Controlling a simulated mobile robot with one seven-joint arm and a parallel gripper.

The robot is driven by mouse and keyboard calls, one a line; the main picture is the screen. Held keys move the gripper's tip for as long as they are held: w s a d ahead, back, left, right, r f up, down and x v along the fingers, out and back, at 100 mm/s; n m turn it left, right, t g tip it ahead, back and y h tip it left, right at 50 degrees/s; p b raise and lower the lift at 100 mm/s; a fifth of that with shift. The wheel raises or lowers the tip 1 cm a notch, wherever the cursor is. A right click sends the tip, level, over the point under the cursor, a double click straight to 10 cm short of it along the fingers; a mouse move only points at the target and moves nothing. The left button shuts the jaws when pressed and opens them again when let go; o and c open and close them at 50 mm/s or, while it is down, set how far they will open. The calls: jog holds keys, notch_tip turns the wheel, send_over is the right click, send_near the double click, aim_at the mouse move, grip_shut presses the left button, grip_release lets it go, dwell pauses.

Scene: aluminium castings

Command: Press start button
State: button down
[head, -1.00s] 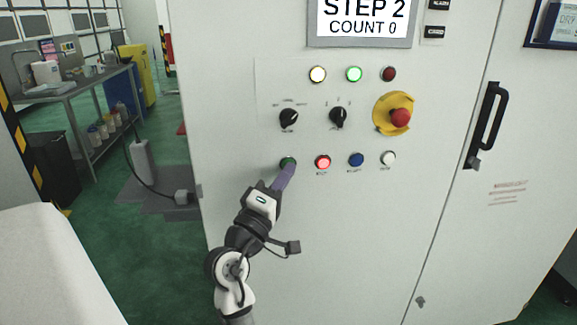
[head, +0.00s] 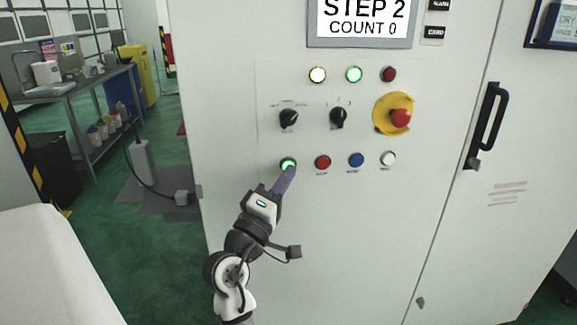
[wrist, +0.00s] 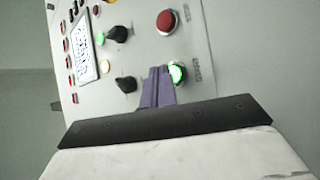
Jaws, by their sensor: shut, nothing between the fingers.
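The start button is the green button (head: 288,164) at the left end of the lower button row on the white cabinet. It glows bright green, and it also shows lit in the wrist view (wrist: 177,73). My gripper (head: 289,171) is shut and empty, its purple fingers pointing up at the button. In the wrist view the fingers (wrist: 158,72) lie just beside the green button; I cannot tell whether they touch it. The fingers cover the button's lower edge in the head view.
The red button (head: 323,162), blue button (head: 356,160) and white button (head: 388,158) sit to the right. Above are two black selector knobs (head: 338,118), a red emergency stop (head: 400,118) on yellow, and lamps. The display (head: 361,18) reads STEP 2, COUNT 0.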

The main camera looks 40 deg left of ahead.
jog(key=shift+s+d, duration=0.1)
jog(key=s+d, duration=0.3)
jog(key=shift+s+d, duration=0.1)
jog(key=shift+d, duration=0.3)
dwell(0.4)
dwell(0.6)
